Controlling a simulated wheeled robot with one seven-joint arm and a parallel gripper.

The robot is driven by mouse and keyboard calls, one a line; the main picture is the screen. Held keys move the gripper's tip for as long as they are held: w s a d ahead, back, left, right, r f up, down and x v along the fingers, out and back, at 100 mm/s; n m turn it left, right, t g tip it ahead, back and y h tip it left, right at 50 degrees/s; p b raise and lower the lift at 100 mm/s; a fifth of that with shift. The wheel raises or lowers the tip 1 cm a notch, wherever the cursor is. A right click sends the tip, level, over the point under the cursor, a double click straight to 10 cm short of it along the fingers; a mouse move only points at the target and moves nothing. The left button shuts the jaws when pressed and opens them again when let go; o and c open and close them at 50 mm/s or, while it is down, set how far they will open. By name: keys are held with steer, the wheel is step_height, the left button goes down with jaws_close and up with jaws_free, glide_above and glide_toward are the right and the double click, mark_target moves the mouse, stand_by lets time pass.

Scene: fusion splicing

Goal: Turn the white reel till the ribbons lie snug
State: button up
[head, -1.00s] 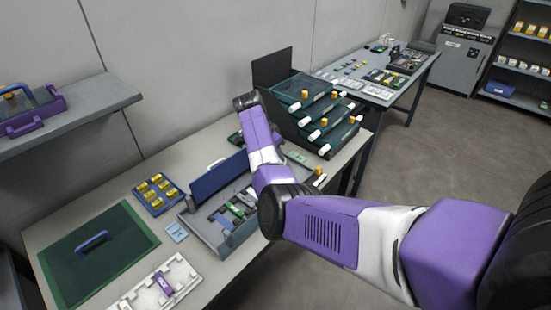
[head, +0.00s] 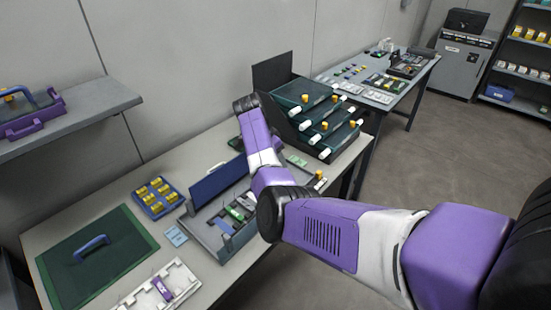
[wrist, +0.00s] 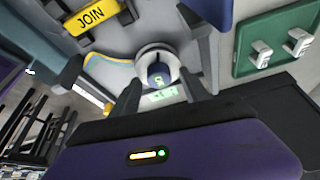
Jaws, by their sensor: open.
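In the wrist view, the white reel (wrist: 146,55) is a round ring with a dark blue centre, straight ahead of my gripper (wrist: 163,85). The two dark fingers are apart, one on each side of the reel; I cannot tell if they touch it. A thin yellow and blue ribbon (wrist: 85,63) curves in from the left toward the reel. Whether the ribbons are snug or slack is not clear. In the head view my arm hides the reel and the gripper.
A yellow JOIN label (wrist: 90,17) is near the reel. A green tray (wrist: 276,62) holds white pieces to its right. In the head view, a dark drawer rack (head: 285,95), a blue tray of yellow items (head: 173,207) and a green mat (head: 55,265) crowd the table.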

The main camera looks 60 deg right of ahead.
steer(key=v, duration=0.7)
steer(key=shift+a+r, duration=0.2)
steer(key=shift+r, duration=0.15)
